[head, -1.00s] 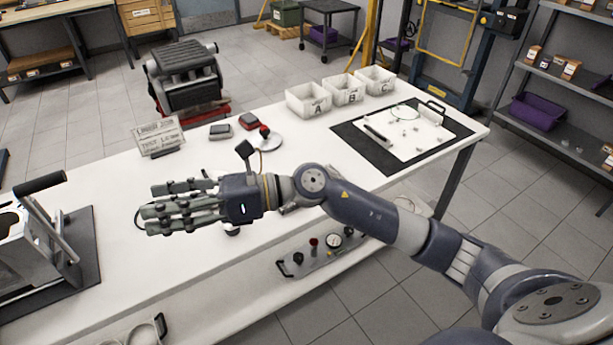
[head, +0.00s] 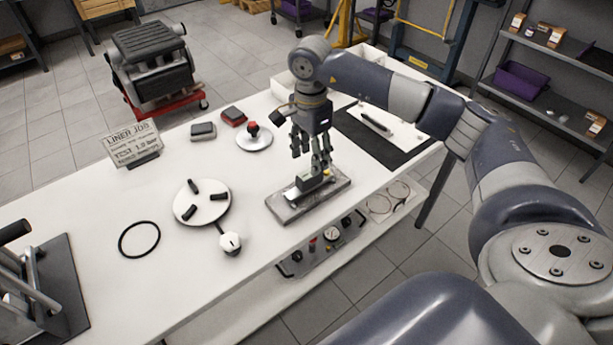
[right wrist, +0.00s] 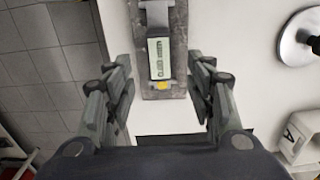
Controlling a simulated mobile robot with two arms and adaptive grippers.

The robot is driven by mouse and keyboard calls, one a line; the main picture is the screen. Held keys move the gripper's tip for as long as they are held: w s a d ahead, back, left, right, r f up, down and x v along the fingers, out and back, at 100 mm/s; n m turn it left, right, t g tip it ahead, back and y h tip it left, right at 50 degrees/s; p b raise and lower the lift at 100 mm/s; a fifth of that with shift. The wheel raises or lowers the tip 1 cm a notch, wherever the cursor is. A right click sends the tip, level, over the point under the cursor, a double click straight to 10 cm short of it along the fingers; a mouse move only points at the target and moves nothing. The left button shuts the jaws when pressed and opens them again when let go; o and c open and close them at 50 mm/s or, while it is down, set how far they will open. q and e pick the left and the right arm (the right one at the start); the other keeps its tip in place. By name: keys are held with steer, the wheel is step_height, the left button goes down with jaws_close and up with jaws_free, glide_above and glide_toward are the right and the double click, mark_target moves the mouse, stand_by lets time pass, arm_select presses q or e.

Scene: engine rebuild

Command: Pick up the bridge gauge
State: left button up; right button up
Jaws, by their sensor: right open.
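What looks like the bridge gauge (head: 309,183) lies on a grey stone-like plate (head: 283,208) near the front right of the table. In the right wrist view it is a grey block (right wrist: 159,57) with a pale lettered face and a yellow spot at its near end. My left gripper is out of view.
A round disc with black pads (head: 203,202), a white dial (head: 230,243) and a black ring (head: 139,239) lie left of the plate. A red-knobbed stand (head: 254,137) stands behind.

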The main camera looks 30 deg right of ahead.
mark_target(309, 173)
step_height(309, 173, down, 2)
steer(key=shift+s+f, duration=0.1)
steer(key=shift+f, duration=0.3)
step_height(309, 173, down, 5)
steer(key=shift+a+r+p, duration=0.1)
steer(key=shift+p, duration=0.95)
steer(key=shift+f, duration=0.2)
steer(key=shift+c, duration=0.6)
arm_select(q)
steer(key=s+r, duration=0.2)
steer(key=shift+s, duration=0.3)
arm_select(e)
steer(key=shift+r, duration=0.1)
jaws_close()
